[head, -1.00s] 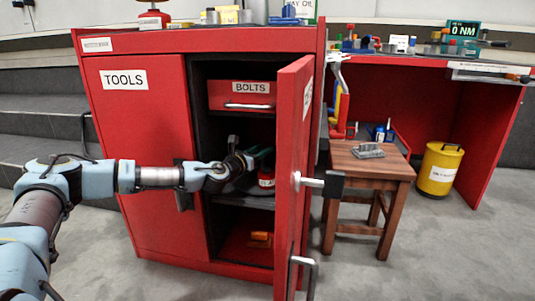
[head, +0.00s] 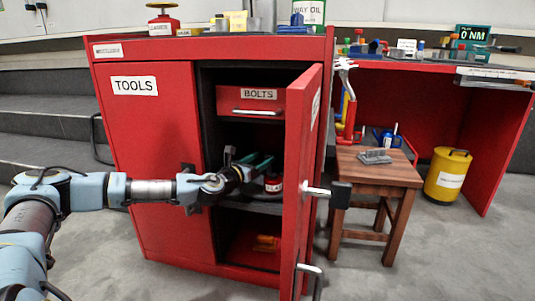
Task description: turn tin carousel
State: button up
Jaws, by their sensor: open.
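Inside the open red cabinet, a red tin (head: 273,184) with a pale label stands on the middle shelf. The dark round surface beneath it (head: 258,192) looks like the carousel, but it is mostly in shadow and partly hidden by my gripper. My gripper (head: 250,164) is inside the cabinet opening, just left of the red tin. Its jaws are open, and teal parts show at its front. I cannot tell whether it touches the carousel or a tin.
The cabinet's right door (head: 303,180) stands open beside my gripper, with a handle jutting right. A BOLTS drawer (head: 250,100) is above. The closed TOOLS door (head: 150,170) is left. An orange item (head: 268,242) lies on the bottom shelf. A wooden stool (head: 380,172) stands right.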

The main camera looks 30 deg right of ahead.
jog(key=p+v, duration=0.1)
jog(key=v, duration=0.2)
jog(key=shift+s+a+r, duration=0.1)
jog(key=shift+a+r, duration=0.05)
jog(key=shift+a, duration=0.1)
jog(key=shift+s+a, duration=0.2)
jog(key=shift+a, duration=0.05)
jog(key=shift+v, duration=1.05)
jog(key=s+d+n+t+y+p, duration=0.1)
jog(key=s+n+t+y+p, duration=0.4)
jog(key=p, duration=0.9)
jog(key=shift+t+h, duration=0.6)
jog(key=x, duration=0.7)
jog(key=b+x, duration=0.1)
jog(key=x, duration=0.2)
jog(key=shift+w+d+f, duration=0.1)
jog(key=shift+w+f, duration=0.1)
jog(key=shift+f, duration=0.2)
